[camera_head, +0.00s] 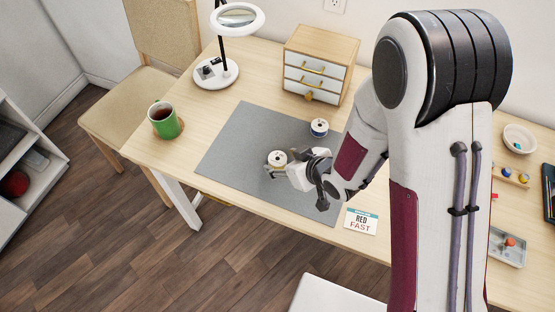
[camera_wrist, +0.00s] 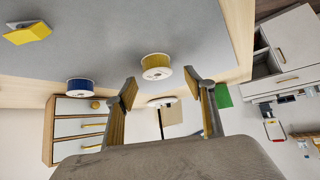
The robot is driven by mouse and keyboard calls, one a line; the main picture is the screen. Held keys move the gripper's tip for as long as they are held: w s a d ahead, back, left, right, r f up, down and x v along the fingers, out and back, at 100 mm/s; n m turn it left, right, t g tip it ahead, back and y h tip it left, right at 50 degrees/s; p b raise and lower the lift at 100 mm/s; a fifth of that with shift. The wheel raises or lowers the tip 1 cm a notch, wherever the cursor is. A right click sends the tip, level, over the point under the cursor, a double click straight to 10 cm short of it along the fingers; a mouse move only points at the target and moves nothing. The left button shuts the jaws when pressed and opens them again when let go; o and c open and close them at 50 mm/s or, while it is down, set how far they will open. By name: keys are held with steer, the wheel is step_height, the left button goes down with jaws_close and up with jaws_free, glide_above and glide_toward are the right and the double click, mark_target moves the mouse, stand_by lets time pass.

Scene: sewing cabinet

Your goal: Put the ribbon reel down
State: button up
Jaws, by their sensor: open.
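A yellow ribbon reel (camera_head: 277,158) with white flanges appears to rest on the grey mat (camera_head: 240,140). It also shows in the wrist view (camera_wrist: 156,67), just ahead of my fingertips and in line with the gap between them. My gripper (camera_head: 285,167) is open beside the reel, low over the mat. In the wrist view my gripper (camera_wrist: 161,85) has bare space on both sides of the reel, and I see no contact. A blue reel (camera_head: 319,127) stands apart on the mat, and it shows in the wrist view (camera_wrist: 80,87).
A small drawer cabinet (camera_head: 318,66) stands behind the mat. A ring lamp (camera_head: 238,19) and a green mug (camera_head: 164,120) are to the left. A "RED FAST" card (camera_head: 361,221) lies near the front edge. The mat's left part is clear. My arm covers part of the table's right side.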

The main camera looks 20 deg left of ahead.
mark_target(279, 161)
steer(key=shift+x, duration=1.95)
steer(key=shift+d+f, duration=0.1)
steer(key=shift+d, duration=0.05)
steer(key=c, duration=1.1)
steer(key=shift+r, duration=5)
